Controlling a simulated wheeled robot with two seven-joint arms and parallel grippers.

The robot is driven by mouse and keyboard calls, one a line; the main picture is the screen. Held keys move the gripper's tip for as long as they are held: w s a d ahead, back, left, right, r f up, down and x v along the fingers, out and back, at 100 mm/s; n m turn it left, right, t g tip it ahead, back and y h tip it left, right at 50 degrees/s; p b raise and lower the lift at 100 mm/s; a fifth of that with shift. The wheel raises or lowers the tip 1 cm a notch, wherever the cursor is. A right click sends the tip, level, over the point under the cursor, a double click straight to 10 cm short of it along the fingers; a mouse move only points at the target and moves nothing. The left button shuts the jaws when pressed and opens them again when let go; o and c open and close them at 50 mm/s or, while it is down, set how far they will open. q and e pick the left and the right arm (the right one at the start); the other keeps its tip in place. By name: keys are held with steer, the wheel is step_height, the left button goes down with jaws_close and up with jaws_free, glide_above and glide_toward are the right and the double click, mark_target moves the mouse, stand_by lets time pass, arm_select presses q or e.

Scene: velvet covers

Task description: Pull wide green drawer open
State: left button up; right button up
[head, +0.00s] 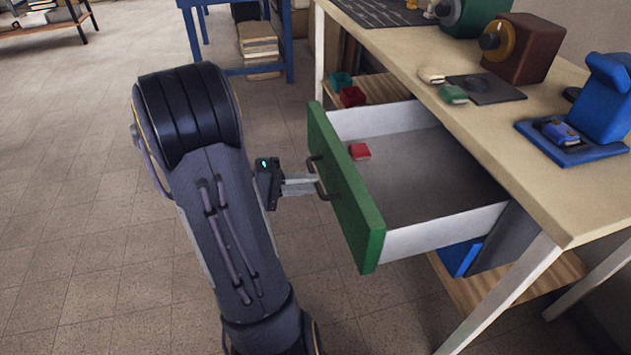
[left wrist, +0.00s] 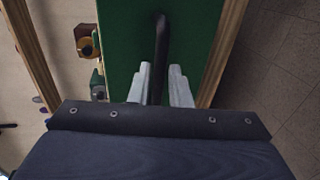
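The wide green drawer (head: 345,190) stands pulled out from under the workbench, its white-sided inside showing. A small red object (head: 360,151) lies in it. The drawer's dark handle (head: 322,180) is on the green front, which also fills the middle of the left wrist view (left wrist: 120,45). My left gripper (head: 312,185) is at the handle. In the left wrist view its two pale fingers (left wrist: 162,88) lie on either side of the dark handle bar (left wrist: 160,50), closed against it. My right gripper is not in view.
The workbench top (head: 470,95) holds a brown box-shaped machine (head: 525,50), a green machine (head: 475,15) and a blue stand (head: 603,100). A lower wooden shelf (head: 545,278) is under the drawer. Open tiled floor (head: 80,220) lies left of the drawer front.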

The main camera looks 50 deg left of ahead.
arm_select(q)
steer(key=v, duration=0.4)
steer(key=shift+s+a, duration=0.1)
steer(key=shift+s, duration=0.2)
stand_by(0.3)
